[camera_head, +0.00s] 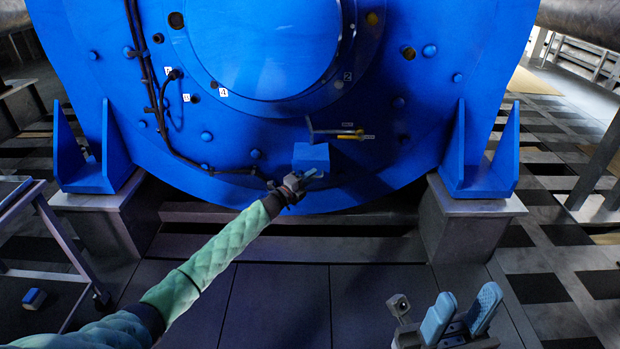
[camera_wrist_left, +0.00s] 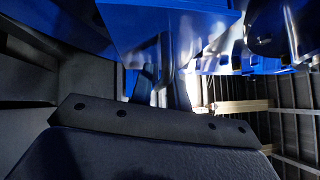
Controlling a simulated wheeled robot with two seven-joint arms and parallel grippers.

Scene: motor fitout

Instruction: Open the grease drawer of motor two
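The blue motor (camera_head: 230,130) fills the upper head view, with a small printed "2" (camera_head: 347,76) on its face. A blue box-shaped drawer (camera_head: 311,157) juts out low on that face. My left gripper (camera_head: 309,175) is at the lower front of this drawer. In the left wrist view the blue drawer (camera_wrist_left: 150,22) is just beyond the fingertips (camera_wrist_left: 163,75). The fingers stand a short gap apart, and whether they hold its handle is hidden. My right gripper (camera_head: 461,311), with light blue fingers, is open and empty at the bottom right, away from the motor.
A yellow-handled lever (camera_head: 350,136) is mounted just above the drawer. A dark cable (camera_head: 163,110) runs down the motor face to the left. Grey support blocks (camera_head: 472,225) stand under the motor's feet. A cart (camera_head: 50,230) is at the left. The floor in front is clear.

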